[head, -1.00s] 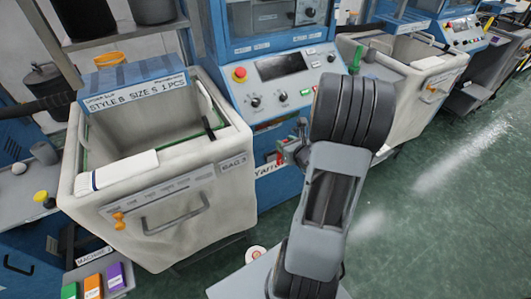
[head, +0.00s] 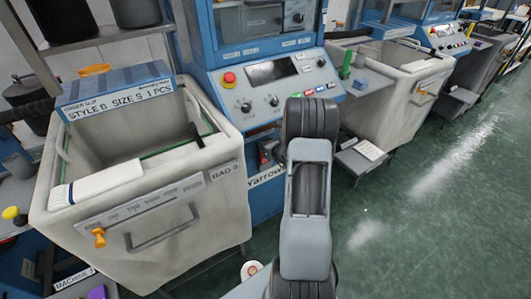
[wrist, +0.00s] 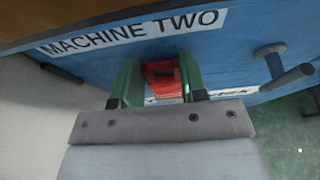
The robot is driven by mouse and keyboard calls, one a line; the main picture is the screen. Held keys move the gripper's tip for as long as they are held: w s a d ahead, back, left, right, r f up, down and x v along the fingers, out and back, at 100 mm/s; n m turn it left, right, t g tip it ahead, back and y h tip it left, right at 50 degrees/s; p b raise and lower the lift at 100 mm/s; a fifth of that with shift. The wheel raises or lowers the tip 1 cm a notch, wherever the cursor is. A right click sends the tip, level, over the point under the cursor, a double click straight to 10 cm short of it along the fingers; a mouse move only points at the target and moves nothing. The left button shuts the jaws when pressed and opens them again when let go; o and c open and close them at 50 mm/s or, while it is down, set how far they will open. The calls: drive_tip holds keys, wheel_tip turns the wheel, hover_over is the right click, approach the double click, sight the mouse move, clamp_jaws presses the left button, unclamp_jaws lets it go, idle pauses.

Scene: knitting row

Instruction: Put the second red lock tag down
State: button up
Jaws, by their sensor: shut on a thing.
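My gripper (wrist: 160,82) shows in the wrist view with its two green fingers shut on a red lock tag (wrist: 162,76). The tag is held in front of the blue machine front (wrist: 235,50), below a white MACHINE TWO label (wrist: 135,32). I cannot tell whether the tag touches the machine. In the head view my arm hides the gripper. A small dark fitting with some red (head: 266,153) shows on the machine just left of my arm; I cannot tell whether it is a tag. No other lock tag is clear.
A grey peg (wrist: 284,70) sticks out to the right of the gripper, and a dark bar (wrist: 62,73) is at left. The BAG 3 bin (head: 150,215) stands left of my arm; another bin (head: 395,105) is at right. The green floor (head: 430,215) at right is clear.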

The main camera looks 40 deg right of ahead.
drive_tip(key=shift+w+d+f+b, duration=0.15)
drive_tip(key=shift+f+b, duration=0.1)
drive_tip(key=shift+f, duration=0.4)
drive_tip(key=shift+w+a+f+b, duration=0.1)
drive_tip(key=shift+f+b, duration=0.2)
drive_tip(key=shift+f, duration=0.35)
drive_tip(key=shift+w+d+f+b, duration=0.15)
drive_tip(key=shift+f+b, duration=0.1)
drive_tip(key=shift+f, duration=0.4)
drive_tip(key=shift+f, duration=0.2)
drive_tip(key=o, duration=0.9)
drive_tip(key=shift+r, duration=0.1)
drive_tip(key=v, duration=1.2)
